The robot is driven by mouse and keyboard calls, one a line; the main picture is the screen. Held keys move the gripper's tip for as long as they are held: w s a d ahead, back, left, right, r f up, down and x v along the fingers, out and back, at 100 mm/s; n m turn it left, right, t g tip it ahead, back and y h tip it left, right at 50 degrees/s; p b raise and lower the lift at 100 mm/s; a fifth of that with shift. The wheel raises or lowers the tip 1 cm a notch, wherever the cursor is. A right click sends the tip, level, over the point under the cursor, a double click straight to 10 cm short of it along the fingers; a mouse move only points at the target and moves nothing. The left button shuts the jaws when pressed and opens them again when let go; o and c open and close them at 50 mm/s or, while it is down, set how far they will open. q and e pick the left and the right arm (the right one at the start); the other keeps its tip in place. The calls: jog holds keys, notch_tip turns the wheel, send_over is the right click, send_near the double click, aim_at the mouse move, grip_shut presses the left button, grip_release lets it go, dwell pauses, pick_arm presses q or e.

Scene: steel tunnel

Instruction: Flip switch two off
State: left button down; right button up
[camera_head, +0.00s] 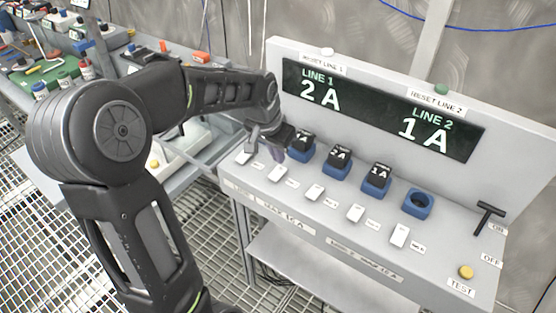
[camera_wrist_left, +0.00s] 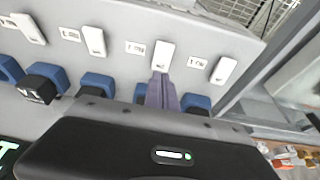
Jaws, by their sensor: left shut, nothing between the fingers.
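A row of several white switches runs along the front of the grey panel (camera_head: 330,225). Counting from the left in the head view, the second switch (camera_head: 278,173) lies just in front of my left gripper (camera_head: 265,148). In the left wrist view, that switch (camera_wrist_left: 162,56) sits right at the tips of my purple-grey fingers (camera_wrist_left: 160,82). I cannot tell whether the fingers touch it. The left gripper is shut and holds nothing. The leftmost switch (camera_head: 243,157) shows beside the gripper. The label beside each switch is too small to read. My right gripper is not in view.
Behind the switches stand blue sockets with black plugs (camera_head: 376,176); one blue socket (camera_head: 418,204) is empty. A display (camera_head: 385,110) reads Line 1 2 A and Line 2 1 A. A black T-handle (camera_head: 488,217) and yellow test button (camera_head: 466,271) are at right.

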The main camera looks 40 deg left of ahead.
aim_at(276, 173)
pick_arm(q)
jog(key=shift+f, duration=1.45)
jog(key=shift+w+f+b, duration=0.15)
jog(key=shift+f+b, duration=0.15)
jog(key=shift+r, duration=0.1)
jog(key=shift+s, duration=0.35)
jog(key=shift+s+d, duration=0.1)
jog(key=shift+s, duration=0.55)
